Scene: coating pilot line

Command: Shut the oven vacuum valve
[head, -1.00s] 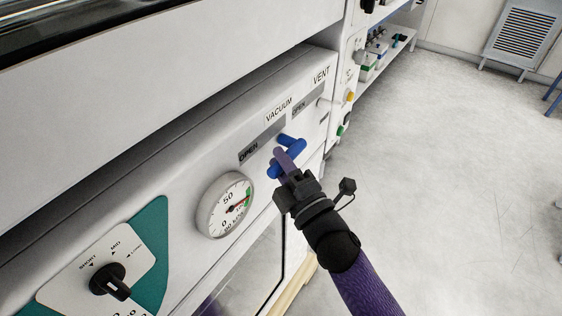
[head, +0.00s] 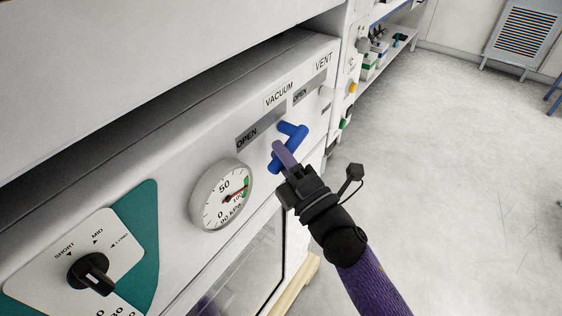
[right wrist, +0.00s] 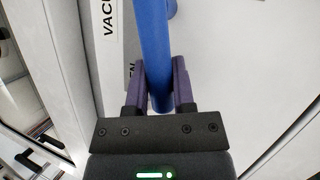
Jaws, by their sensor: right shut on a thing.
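The blue vacuum valve handle (head: 298,138) is on the white oven front, below the VACUUM label and beside the word OPEN. It slants down to the left in the head view. My right gripper (head: 282,155) is shut on the handle's lower end. In the right wrist view the handle (right wrist: 153,40) runs down between the two purple fingers (right wrist: 160,88), one on each side. The handle's far end is cut off at the top of that view. My left gripper is in neither view.
A round pressure gauge (head: 221,195) is left of the handle. A black selector knob (head: 88,272) is at lower left. The VENT label (head: 323,61) is further right on the panel. Clear floor (head: 450,180) lies to the right.

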